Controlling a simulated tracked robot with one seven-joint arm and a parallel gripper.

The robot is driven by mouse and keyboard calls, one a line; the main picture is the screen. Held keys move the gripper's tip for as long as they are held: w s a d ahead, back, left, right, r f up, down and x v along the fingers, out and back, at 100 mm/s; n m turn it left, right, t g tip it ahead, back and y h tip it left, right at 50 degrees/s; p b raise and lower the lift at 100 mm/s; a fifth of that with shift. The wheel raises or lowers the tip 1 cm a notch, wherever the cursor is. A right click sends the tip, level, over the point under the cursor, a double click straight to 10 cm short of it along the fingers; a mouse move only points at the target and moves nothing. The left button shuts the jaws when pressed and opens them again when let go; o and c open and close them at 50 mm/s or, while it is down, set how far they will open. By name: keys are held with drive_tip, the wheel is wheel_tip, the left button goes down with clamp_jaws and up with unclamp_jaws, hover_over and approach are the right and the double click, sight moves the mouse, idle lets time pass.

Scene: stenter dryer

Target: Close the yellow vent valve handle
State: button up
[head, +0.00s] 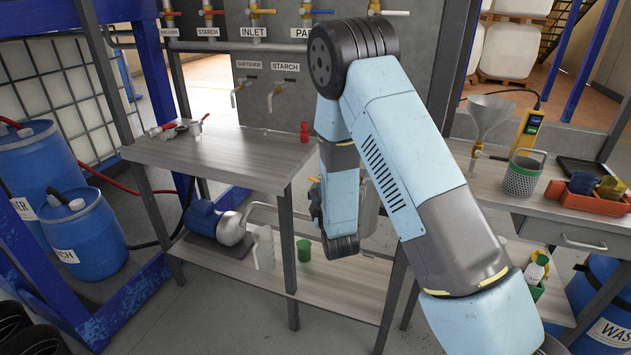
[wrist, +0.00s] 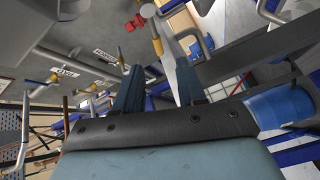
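Several valves with coloured handles line the pipes at the top of the head view. A yellow handle (head: 262,11) sits above the INLET label, and another yellow-bodied valve (head: 375,8) is further right. No VENT label is readable, so I cannot tell which handle is the vent's. In the tilted wrist view, a brass-yellow valve (wrist: 148,11) shows near the top, beyond my fingers. My gripper (wrist: 158,66) has its two dark blue fingers apart with nothing held between them. In the head view, my arm bends downward and mostly hides the gripper, well below the valve row.
A right bench holds a funnel (head: 487,118), a mesh basket (head: 522,174) and a red tray (head: 580,202). Blue drums (head: 82,230) stand at left. A pump (head: 217,222) sits on the lower shelf.

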sight(313, 178)
drive_tip(key=x, duration=0.9)
drive_tip(key=shift+w, duration=0.1)
drive_tip(key=shift+c, duration=0.3)
clamp_jaws()
